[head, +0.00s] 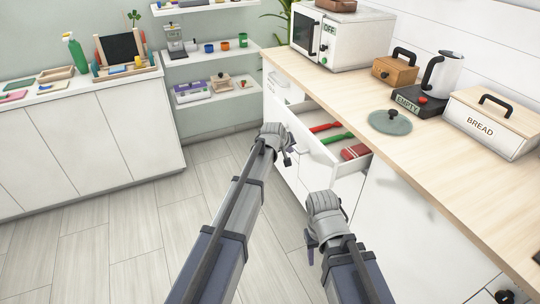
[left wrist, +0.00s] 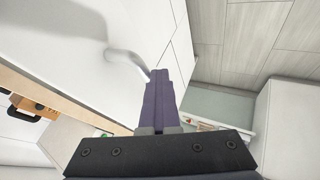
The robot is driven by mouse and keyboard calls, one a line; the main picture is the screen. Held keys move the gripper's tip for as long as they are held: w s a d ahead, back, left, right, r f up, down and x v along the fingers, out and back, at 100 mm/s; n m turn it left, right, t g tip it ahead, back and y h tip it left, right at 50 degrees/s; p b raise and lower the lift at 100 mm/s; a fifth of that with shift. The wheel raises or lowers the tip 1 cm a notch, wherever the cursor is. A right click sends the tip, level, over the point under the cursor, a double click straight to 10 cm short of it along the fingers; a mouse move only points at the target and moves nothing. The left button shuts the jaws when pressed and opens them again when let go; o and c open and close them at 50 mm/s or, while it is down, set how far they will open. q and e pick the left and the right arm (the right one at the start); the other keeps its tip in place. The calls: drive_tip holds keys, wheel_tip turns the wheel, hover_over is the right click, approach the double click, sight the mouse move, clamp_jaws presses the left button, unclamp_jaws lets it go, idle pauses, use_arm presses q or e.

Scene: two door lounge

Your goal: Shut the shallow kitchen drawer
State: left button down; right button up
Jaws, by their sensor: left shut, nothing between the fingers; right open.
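The shallow drawer (head: 318,152) stands pulled out from the white cabinet under the wooden counter. Red and green utensils (head: 328,132) and a red item (head: 354,152) lie inside it. My left gripper (head: 288,150) is just in front of the drawer's front, partly hiding it. In the left wrist view its shut, empty fingers (left wrist: 160,76) appear close to a curved silver handle (left wrist: 124,62) on a white front; I cannot tell whether they touch. My right gripper (head: 312,242) is open, lower and nearer, in front of the cabinet.
The counter (head: 340,92) holds a microwave (head: 340,40), a wooden box (head: 395,70), a kettle (head: 443,72) on a dark base, a round lid (head: 390,122) and a bread box (head: 490,120). A white sideboard (head: 80,140) stands left. The floor (head: 130,240) between is clear.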

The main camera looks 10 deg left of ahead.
sight(315, 138)
use_arm(q)
drive_tip(key=w+d, duration=0.3)
drive_tip(key=d, duration=0.1)
drive_tip(key=w+d, duration=0.3)
drive_tip(key=d, duration=0.2)
drive_tip(key=w+d, duration=0.3)
drive_tip(key=d, duration=0.2)
drive_tip(key=shift+w+d, duration=0.15)
drive_tip(key=shift+w, duration=0.25)
drive_tip(key=shift+w+d, duration=0.15)
drive_tip(key=shift+d, duration=0.1)
drive_tip(key=shift+d+r, duration=0.1)
drive_tip(key=s+a, duration=0.1)
drive_tip(key=s+a+f, duration=0.1)
drive_tip(key=a, duration=0.1)
drive_tip(key=shift+s+a+b, duration=0.25)
drive_tip(key=shift+b, duration=0.15)
drive_tip(key=p+v, duration=0.8)
drive_tip(key=v, duration=0.2)
drive_tip(key=shift+s+a, duration=0.1)
drive_tip(key=shift+a, duration=0.05)
